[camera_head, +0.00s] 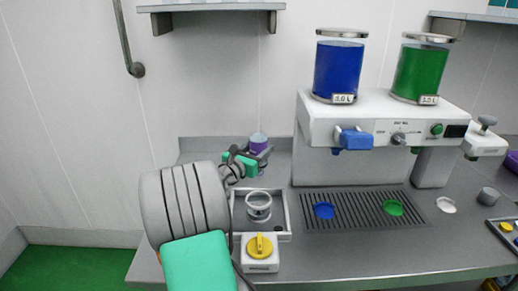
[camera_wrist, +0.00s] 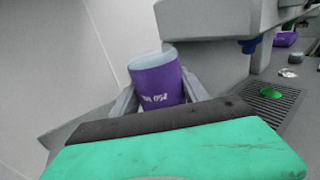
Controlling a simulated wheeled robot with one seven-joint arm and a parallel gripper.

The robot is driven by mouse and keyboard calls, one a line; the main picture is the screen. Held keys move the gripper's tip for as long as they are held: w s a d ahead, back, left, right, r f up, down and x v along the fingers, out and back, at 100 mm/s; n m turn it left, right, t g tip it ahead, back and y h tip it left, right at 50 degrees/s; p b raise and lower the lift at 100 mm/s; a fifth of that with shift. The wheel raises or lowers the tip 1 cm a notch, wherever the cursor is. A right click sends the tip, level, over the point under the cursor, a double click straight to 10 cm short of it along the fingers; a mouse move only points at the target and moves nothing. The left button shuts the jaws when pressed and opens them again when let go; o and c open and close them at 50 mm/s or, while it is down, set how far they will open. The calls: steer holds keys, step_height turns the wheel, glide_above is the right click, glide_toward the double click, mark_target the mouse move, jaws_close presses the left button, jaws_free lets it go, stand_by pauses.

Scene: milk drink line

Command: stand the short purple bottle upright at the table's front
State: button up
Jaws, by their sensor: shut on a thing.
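The short purple bottle (camera_head: 258,143) shows in the head view at the back left of the table (camera_head: 330,262), with a pale top. It also shows in the wrist view (camera_wrist: 158,88), where printed marks are on its side and it leans a little. My gripper (camera_head: 260,152) is shut on the bottle, with one finger on each side of it. My arm and the green part of my wrist hide the bottle's base, so I cannot tell whether it touches the table.
A grey tray (camera_head: 288,236) with a metal ring (camera_head: 258,206) lies in front of my gripper. A white block with a yellow knob (camera_head: 260,246) stands at the front. The dispenser (camera_head: 375,118) with blue and green tanks stands right, above a drip grille (camera_head: 358,208).

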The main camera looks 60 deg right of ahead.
mark_target(259, 139)
step_height(259, 139, up, 4)
steer(key=p, duration=0.2)
steer(key=shift+f+p, duration=0.25)
steer(key=shift+p, duration=0.1)
steer(key=shift+f, duration=0.15)
